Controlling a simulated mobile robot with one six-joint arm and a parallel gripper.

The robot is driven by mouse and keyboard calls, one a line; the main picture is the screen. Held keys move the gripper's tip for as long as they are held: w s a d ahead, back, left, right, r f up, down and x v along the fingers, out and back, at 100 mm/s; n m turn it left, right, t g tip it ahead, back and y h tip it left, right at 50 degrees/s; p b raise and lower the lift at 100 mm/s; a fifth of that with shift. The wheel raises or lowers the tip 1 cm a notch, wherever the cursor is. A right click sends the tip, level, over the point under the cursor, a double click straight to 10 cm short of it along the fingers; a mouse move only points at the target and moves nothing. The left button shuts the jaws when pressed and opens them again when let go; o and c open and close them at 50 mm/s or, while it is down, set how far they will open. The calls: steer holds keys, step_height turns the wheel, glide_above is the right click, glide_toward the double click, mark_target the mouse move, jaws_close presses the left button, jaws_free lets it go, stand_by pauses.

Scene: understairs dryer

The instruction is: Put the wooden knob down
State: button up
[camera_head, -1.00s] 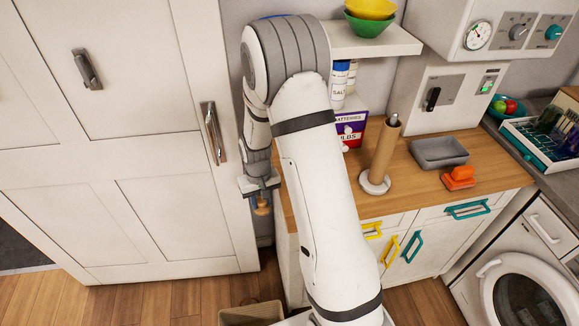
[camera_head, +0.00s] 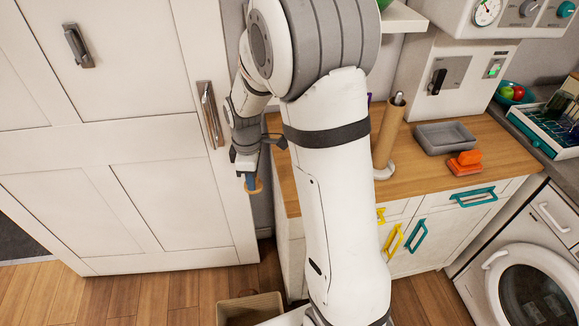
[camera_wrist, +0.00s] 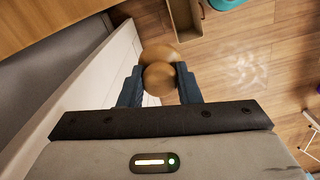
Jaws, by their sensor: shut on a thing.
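The wooden knob (camera_wrist: 158,80) is a rounded light-brown piece with a second, wider round part beyond it. My gripper (camera_wrist: 160,88) is shut on it, one dark blue finger at each side in the wrist view. In the head view the knob (camera_head: 256,187) shows small at the tip of my gripper (camera_head: 250,178), held in the air. It hangs in front of the gap between the tall white cabinet (camera_head: 165,205) and the wooden counter (camera_head: 440,160). My arm hides part of the counter.
An open tan bin (camera_head: 250,308) stands on the wooden floor below; it also shows in the wrist view (camera_wrist: 185,22). On the counter are a grey tray (camera_head: 444,138), an orange object (camera_head: 465,163) and a roll holder (camera_head: 388,135). A metal cabinet handle (camera_head: 210,115) is close left of my gripper.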

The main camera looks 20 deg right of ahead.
steer(key=s+r+n+b, duration=0.4)
steer(key=r+n, duration=0.1)
steer(key=n, duration=0.7)
steer(key=w+d+p, duration=0.1)
steer(key=w+d, duration=0.3)
steer(key=w+d+f+p, duration=0.1)
steer(key=w+d+p, duration=0.1)
steer(key=w+d, duration=0.2)
steer(key=w+d+f+p, duration=0.1)
steer(key=w+d, duration=0.3)
steer(key=d, duration=0.1)
steer(key=shift+d+f, duration=0.1)
steer(key=shift+d, duration=0.25)
step_height(320, 180, down, 4)
steer(key=shift+w+f+p, duration=0.1)
steer(key=shift+f+p, duration=0.15)
steer(key=shift+p, duration=0.45)
steer(key=shift+w+d+f, duration=0.1)
steer(key=shift+f, duration=0.15)
